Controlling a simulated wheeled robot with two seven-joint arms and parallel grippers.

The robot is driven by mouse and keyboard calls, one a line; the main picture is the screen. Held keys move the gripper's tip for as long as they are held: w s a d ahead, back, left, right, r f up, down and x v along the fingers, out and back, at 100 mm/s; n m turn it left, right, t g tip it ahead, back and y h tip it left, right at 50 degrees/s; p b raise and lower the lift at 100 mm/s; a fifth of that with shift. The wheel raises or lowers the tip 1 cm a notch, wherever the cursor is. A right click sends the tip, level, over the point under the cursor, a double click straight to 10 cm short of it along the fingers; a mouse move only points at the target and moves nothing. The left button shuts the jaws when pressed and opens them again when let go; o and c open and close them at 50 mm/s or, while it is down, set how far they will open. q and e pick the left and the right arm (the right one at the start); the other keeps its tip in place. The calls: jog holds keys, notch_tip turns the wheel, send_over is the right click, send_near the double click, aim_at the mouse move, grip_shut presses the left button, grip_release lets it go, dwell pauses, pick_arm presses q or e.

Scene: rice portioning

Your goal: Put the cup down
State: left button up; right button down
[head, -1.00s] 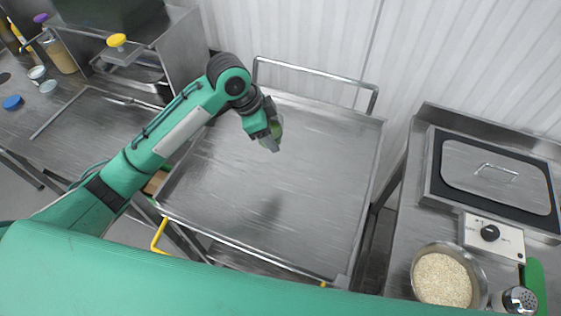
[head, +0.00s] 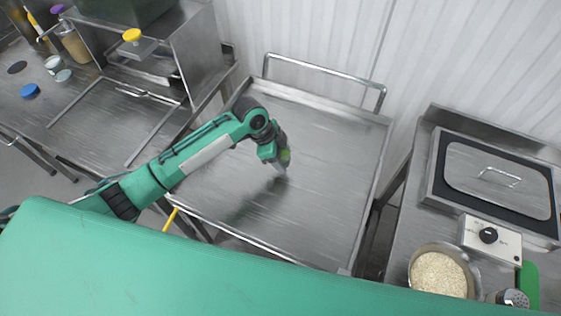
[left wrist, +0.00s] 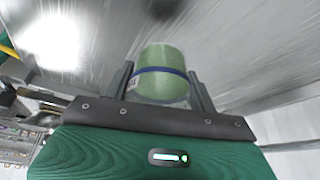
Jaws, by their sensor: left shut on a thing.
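The green cup (head: 285,156) is mostly hidden behind my left gripper (head: 280,168) in the head view. The left wrist view shows the cup (left wrist: 162,62) as a pale green cylinder with a dark blue band. It sits between the two fingers of my left gripper (left wrist: 163,82), which is shut on it. The gripper is over the middle of the steel cart top (head: 320,215). I cannot tell whether the cup touches that surface. My right gripper is not in view.
The cart top around the cup is clear, with a raised rim and a rail handle (head: 325,80) at the back. On the right counter are a lidded cooker (head: 490,165), a bowl of rice (head: 440,275) and a shaker (head: 513,298). A blue lid (head: 30,90) lies on the left counter.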

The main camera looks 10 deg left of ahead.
pick_arm(q)
notch_tip(320, 180, down, 2)
notch_tip(320, 180, down, 3)
jog(key=shift+p, duration=0.55)
jog(key=shift+f, duration=0.2)
jog(key=o, duration=1.1)
